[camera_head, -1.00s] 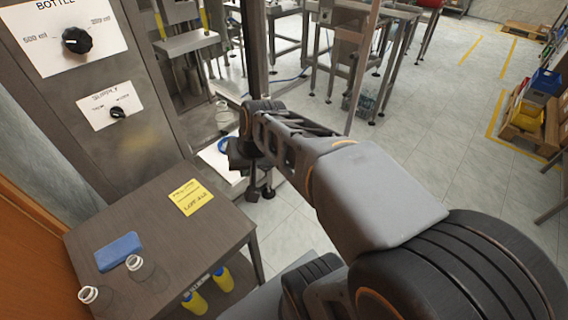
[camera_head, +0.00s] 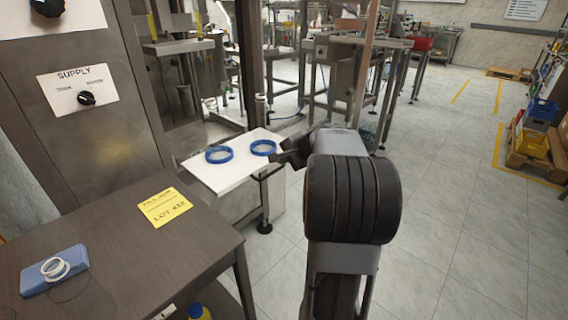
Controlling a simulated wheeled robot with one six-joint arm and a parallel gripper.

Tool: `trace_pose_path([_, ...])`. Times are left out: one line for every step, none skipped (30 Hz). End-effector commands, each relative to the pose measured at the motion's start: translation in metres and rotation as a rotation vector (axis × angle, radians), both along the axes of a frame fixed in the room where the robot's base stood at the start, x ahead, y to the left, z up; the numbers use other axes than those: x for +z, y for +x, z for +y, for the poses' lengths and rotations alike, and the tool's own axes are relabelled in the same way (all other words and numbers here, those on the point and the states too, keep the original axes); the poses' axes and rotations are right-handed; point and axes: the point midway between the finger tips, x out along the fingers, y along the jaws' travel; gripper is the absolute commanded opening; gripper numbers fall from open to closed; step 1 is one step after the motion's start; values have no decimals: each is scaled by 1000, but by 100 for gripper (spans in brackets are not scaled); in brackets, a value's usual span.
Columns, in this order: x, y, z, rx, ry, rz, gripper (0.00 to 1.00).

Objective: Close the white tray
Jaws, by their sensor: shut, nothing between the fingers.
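The white tray (camera_head: 222,178) sticks out from the front of the metal machine, to the right of the dark table. Two blue rings (camera_head: 219,154) lie on it, one at its middle and one near its right end. My gripper (camera_head: 276,166) is at the tray's right end, close to its edge. It is shut and empty. I cannot tell whether it touches the tray. My arm comes in from the lower right and hides part of what lies behind the gripper.
The dark table (camera_head: 110,222) at left bears a yellow note (camera_head: 165,206) and a blue pad (camera_head: 54,270). A metal stand (camera_head: 335,65) is behind my arm. The tiled floor at right has free room.

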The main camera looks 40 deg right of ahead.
Motion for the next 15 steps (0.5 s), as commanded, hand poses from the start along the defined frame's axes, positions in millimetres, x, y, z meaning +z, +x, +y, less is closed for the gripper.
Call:
trace_pose_path([-9, 7, 2, 3, 1, 1, 0])
trace_pose_path([-12, 11, 3, 4, 0, 1, 0])
trace_pose_path([-17, 15, 4, 4, 0, 2, 0])
trace_pose_path([-20, 18, 5, 4, 0, 1, 0])
trace_pose_path([-23, 22, 5, 4, 1, 1, 0])
trace_pose_path([-27, 26, 6, 4, 0, 1, 0])
trace_pose_path([-29, 29, 7, 4, 0, 1, 0])
trace_pose_path([-31, 32, 7, 3, 0, 1, 0])
trace_pose_path([-35, 35, 8, 4, 0, 1, 0])
trace_pose_path([-37, 38, 8, 4, 0, 1, 0])
trace_pose_path([-39, 40, 9, 3, 0, 1, 0])
trace_pose_path([-41, 42, 9, 4, -1, 1, 0])
trace_pose_path([-42, 44, 9, 3, -2, 1, 0])
trace_pose_path([-43, 46, 10, 3, -2, 1, 0])
trace_pose_path([-45, 47, 10, 3, -2, 1, 0])
